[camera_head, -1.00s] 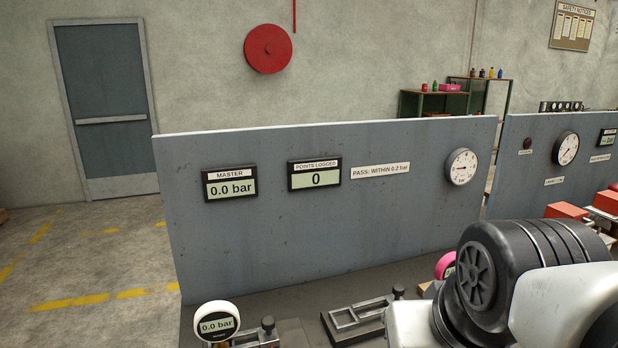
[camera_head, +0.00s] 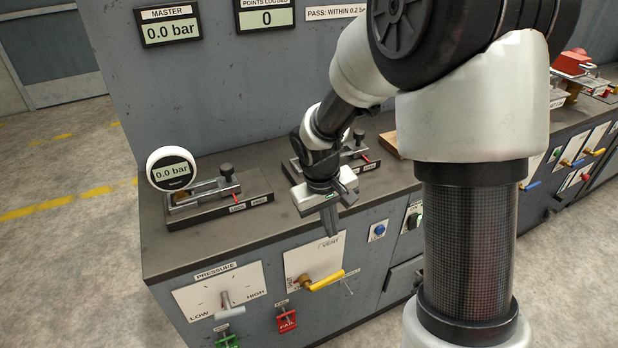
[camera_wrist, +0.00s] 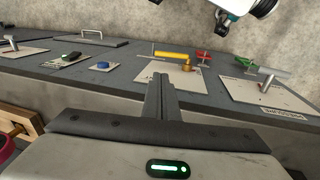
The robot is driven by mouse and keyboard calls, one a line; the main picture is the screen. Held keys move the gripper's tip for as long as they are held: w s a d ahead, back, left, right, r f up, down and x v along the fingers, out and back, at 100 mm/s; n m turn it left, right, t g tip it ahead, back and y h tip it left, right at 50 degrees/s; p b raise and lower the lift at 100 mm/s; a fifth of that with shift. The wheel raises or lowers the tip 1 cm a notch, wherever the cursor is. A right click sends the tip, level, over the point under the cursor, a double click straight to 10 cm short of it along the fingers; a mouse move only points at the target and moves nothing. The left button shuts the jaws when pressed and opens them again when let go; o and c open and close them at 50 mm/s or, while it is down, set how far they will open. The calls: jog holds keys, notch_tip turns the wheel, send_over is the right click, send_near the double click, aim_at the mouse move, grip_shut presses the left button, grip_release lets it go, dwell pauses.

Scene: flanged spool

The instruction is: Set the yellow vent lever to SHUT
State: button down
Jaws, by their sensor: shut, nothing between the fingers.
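The yellow vent lever (camera_head: 326,280) is on a white plate marked VENT (camera_head: 316,259) on the front of the grey bench. Its handle points right and slightly up from a brass-coloured hub at the plate's lower left. The small labels at the plate's edges are too small or covered to read surely. In the wrist view the lever (camera_wrist: 172,54) lies beyond my fingertips, with its hub on the right. My gripper (camera_head: 331,228) is shut and empty, above the plate near the bench's front edge, apart from the lever. Its shut fingers show in the wrist view (camera_wrist: 161,82).
The pressure lever (camera_head: 229,304) is on a plate left of the vent plate. A blue button (camera_head: 378,231) is to the right. A round gauge (camera_head: 172,169) and clamp fixtures stand on the bench top.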

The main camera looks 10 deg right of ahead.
jog(key=b, duration=0.1)
send_near(336, 275)
jog(key=shift+g, duration=0.3)
jog(key=f+b, duration=0.1)
jog(key=f, duration=0.1)
jog(key=f+b, duration=0.1)
jog(key=f, duration=0.1)
jog(key=f+b, duration=0.1)
jog(key=f, duration=0.1)
jog(key=shift+w+d+f, duration=0.1)
jog(key=shift+w, duration=0.2)
jog(key=shift+f, duration=0.1)
jog(key=shift+w+d+f+b, duration=0.1)
jog(key=shift+d+f+b, duration=0.35)
jog(key=shift+f+b, duration=0.45)
jog(key=shift+d+r, duration=0.1)
